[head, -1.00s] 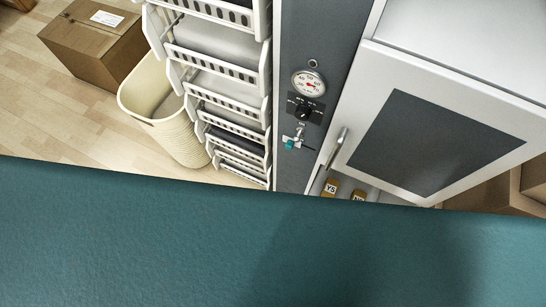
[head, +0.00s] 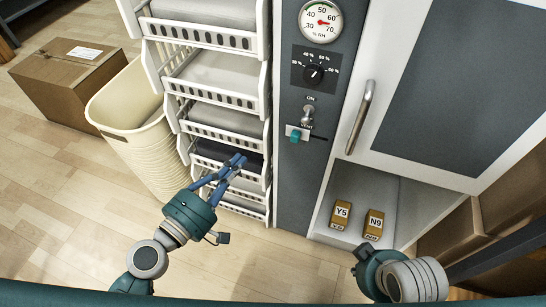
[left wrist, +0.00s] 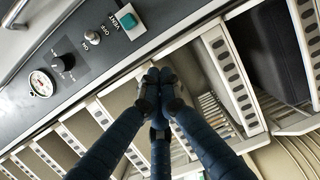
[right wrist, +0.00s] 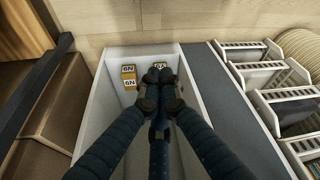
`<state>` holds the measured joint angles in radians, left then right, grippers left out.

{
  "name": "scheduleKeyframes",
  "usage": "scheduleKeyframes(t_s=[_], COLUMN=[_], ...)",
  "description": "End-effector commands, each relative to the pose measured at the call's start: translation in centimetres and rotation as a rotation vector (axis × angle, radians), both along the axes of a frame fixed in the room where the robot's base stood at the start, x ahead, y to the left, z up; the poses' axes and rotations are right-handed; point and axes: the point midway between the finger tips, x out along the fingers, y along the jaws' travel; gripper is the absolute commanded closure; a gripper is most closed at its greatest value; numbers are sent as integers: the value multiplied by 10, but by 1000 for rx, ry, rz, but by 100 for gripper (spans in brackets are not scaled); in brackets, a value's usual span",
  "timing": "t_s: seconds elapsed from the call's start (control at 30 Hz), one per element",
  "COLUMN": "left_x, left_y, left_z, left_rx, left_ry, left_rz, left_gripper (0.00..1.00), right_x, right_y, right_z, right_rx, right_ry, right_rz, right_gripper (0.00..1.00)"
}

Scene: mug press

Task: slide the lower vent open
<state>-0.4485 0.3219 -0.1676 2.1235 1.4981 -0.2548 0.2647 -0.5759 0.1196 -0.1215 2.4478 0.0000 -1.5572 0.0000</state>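The vent slider has a teal knob (head: 296,134) on a pale plate, low on the grey control panel (head: 297,180). In the left wrist view the teal knob (left wrist: 128,20) sits beside the word VENT. I cannot tell its open end, and I see no second vent. My left gripper (head: 240,161) is in front of the white racks, below and left of the knob and apart from it. Its fingertips (left wrist: 160,78) are together with nothing between them. My right gripper (right wrist: 159,78) is also shut and empty, above the open compartment; its fingers are mostly hidden in the head view.
Above the knob are a toggle switch (head: 307,115), a dial (head: 313,74) and a humidity gauge (head: 321,20). A door handle (head: 360,117) stands out at right. White racks (head: 215,120) flank the panel's left. Yellow blocks (head: 341,214) lie in the compartment. A cream bin (head: 125,110) stands left.

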Motion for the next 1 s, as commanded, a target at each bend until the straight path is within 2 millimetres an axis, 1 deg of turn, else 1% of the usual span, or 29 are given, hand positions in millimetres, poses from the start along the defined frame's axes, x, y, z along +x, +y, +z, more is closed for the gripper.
scheduleKeyframes(t_s=[0.17,0.47,0.57,0.7,0.83,0.9,1.0], left_x=[-2,-1,5,23,47,60,77], left_y=[-3,-3,-7,-18,-33,-41,-52], left_z=[11,11,13,16,16,15,14], left_rx=[-35,-34,-33,-34,-36,-36,-35], left_ry=[-13,-12,-15,-15,-15,-14,-13], left_rz=[-10,-9,-8,-7,-8,-8,-8], left_gripper=[100,100,100,100,100,100,100], right_x=[-3,-2,-2,-2,3,7,10], right_y=[-1,-1,-1,0,1,1,2], right_z=[5,6,10,21,5,-11,-27], right_rx=[0,0,0,0,0,-1,-1], right_ry=[-4,-4,-5,-4,7,16,22], right_rz=[0,-1,0,0,0,1,2], right_gripper=[100,100,100,100,100,100,100])
